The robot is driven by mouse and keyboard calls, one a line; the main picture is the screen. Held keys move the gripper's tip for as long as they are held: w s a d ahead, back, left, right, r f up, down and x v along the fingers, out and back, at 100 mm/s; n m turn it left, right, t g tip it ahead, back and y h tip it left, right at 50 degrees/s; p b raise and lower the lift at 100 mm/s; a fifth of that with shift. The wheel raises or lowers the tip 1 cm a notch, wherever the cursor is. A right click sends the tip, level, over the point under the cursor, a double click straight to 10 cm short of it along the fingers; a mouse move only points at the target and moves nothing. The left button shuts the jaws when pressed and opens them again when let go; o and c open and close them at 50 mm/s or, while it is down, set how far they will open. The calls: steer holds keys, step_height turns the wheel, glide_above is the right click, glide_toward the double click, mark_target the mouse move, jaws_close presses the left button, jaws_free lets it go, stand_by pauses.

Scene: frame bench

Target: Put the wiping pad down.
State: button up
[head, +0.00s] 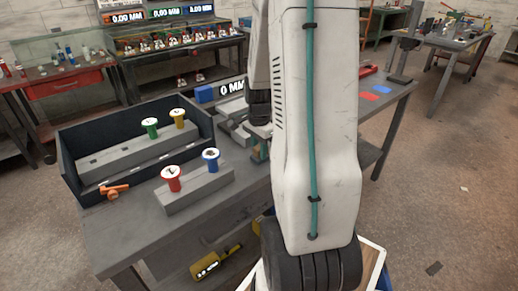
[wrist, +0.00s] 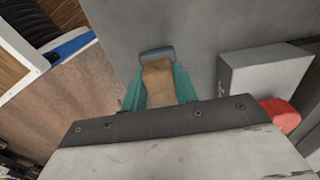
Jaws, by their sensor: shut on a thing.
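The wiping pad (wrist: 158,82) shows in the wrist view as a tan block with a grey strip (wrist: 156,53) at its far end. My gripper (wrist: 160,88) has teal fingers, one on each side of the tan block, and is shut on it. The pad is over the grey bench top (wrist: 205,45), near the bench edge on the left. I cannot tell whether it touches the bench.
A grey block (wrist: 262,72) lies right of the pad, with a red knob (wrist: 282,115) beside it in the wrist view. In the head view, a block with red (head: 171,179) and blue (head: 211,160) knobs and a dark open box (head: 68,150) occupy the bench's left part.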

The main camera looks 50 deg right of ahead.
steer(key=shift+f, duration=0.1)
steer(key=o, duration=1)
steer(key=shift+c, duration=0.2)
